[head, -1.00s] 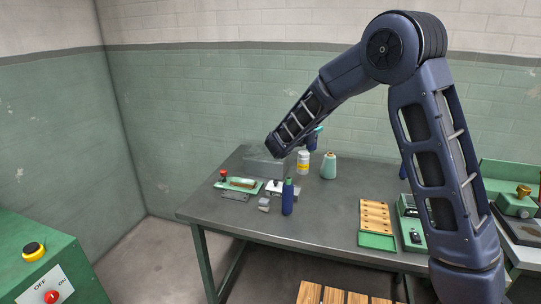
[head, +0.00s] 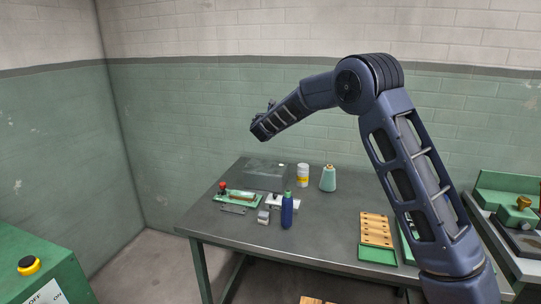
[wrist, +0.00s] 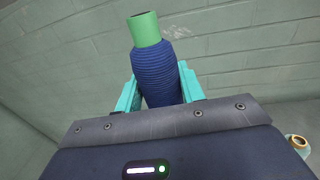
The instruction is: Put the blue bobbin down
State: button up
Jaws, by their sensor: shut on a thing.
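A blue bobbin (wrist: 162,76), blue thread on a green core, is between the teal fingers of my gripper (wrist: 160,72) in the wrist view. The gripper is shut on it, and its green end points up and away from the camera. Behind it is only brick wall. In the head view my arm's forward end is raised above the table's back; the gripper and held bobbin are mostly hidden there. A second blue bobbin (head: 287,213) with a green top stands upright on the grey table (head: 310,234).
A clear box (head: 264,175), a white and yellow can (head: 303,175) and a teal cone (head: 328,180) stand at the back. A green plate with a red knob (head: 222,187) lies left. A wooden peg tray (head: 376,229) lies front right. The table's front middle is clear.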

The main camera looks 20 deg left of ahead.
notch_tip(320, 180, down, 16)
jog(key=shift+f, duration=0.15)
dwell(0.4)
jog(key=o, duration=1)
jog(key=shift+f, duration=0.15)
jog(key=s, duration=0.4)
jog(key=s+d, duration=0.1)
jog(key=s, duration=0.7)
jog(key=shift+d, duration=0.2)
